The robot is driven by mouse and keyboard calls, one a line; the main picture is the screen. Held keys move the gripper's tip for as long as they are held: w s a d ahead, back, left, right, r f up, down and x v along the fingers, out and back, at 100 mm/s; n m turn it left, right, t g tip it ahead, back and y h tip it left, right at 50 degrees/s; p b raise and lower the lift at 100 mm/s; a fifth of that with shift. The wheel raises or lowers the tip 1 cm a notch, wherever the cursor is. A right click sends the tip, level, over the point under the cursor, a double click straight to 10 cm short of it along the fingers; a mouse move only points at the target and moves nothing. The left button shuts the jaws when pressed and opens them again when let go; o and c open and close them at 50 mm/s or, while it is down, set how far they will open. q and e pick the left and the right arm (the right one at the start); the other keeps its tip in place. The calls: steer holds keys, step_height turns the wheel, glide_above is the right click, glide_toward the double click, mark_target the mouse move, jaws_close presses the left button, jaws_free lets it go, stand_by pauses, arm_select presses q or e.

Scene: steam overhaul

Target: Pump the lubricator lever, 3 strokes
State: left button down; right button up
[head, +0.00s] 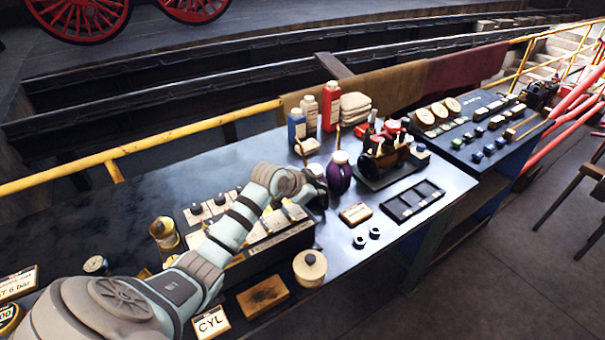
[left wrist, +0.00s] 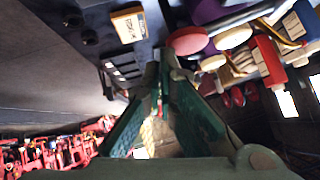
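A long black box (head: 268,252) with a row of pale labels and dark knobs stands on the bench; it appears to be the lubricator. I cannot make out its lever, which may be hidden by my arm. My left gripper (head: 319,200) is at the right end of this box, beside the purple oil can. In the left wrist view my left gripper (left wrist: 159,66) has its green fingers converging to a narrow point. They look shut, and I cannot make out anything held between the tips. My right gripper is not in view.
A purple can (head: 339,172) stands close right of the gripper. Bottles, including a red one (head: 331,106), stand behind. A tray with a dark fitting (head: 388,150), a black slotted tray (head: 412,201) and a tan pot (head: 310,266) are nearby. A yellow rail (head: 160,142) runs behind the bench.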

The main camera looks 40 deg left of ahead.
arm_select(q)
steer(key=d+b+v, duration=0.1)
steer(key=v, duration=0.9)
steer(key=shift+s+r+b, duration=0.15)
steer(key=shift+r+b, duration=0.15)
steer(key=shift+r, duration=0.1)
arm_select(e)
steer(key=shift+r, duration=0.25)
arm_select(q)
steer(key=shift+a, duration=0.1)
stand_by(0.8)
